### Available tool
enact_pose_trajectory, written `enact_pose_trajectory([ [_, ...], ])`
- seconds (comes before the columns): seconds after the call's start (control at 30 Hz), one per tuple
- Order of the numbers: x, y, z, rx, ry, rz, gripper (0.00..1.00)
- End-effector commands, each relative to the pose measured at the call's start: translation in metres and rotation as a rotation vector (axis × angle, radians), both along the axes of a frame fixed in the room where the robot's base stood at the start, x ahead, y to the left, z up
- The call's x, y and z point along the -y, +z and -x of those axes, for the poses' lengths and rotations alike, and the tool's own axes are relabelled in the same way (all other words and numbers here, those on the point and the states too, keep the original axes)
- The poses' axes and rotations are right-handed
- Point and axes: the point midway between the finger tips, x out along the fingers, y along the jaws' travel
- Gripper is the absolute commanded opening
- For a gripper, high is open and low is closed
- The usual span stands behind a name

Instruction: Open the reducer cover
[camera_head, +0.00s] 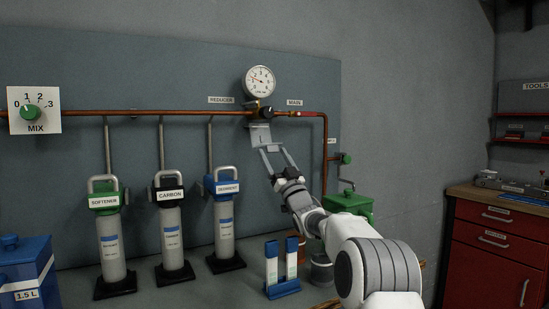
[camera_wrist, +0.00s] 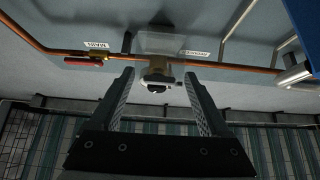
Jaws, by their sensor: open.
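The reducer (camera_head: 265,112) sits on the copper pipe below a round gauge (camera_head: 259,81), under a REDUCER label, with its dark knob exposed. A pale grey plate, apparently the reducer cover (camera_head: 261,136), hangs just below the reducer. My gripper (camera_head: 273,149) is open and reaches up at the plate's lower end; contact cannot be told. In the wrist view, which is upside down, the fingers of my gripper (camera_wrist: 158,73) stand wide apart on either side of the reducer (camera_wrist: 155,74). The translucent cover (camera_wrist: 160,43) shows beyond it, with nothing visibly held.
A red-handled MAIN valve (camera_wrist: 84,60) is beside the reducer. Softener (camera_head: 110,240), carbon (camera_head: 172,235) and sediment (camera_head: 224,225) filters stand at left. A blue holder with tubes (camera_head: 282,285) and a green box (camera_head: 348,205) are near my arm.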

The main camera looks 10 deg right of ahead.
Motion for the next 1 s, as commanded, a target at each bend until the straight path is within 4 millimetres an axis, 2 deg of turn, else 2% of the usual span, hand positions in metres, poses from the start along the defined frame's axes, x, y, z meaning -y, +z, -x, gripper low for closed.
enact_pose_trajectory([
  [0.17,0.001,0.0,0.002,0.002,-0.001,0.0,0.8],
  [0.37,0.005,-0.009,0.013,0.001,-0.001,0.0,0.8],
  [1.0,0.026,-0.064,0.079,-0.001,0.0,0.0,0.8],
])
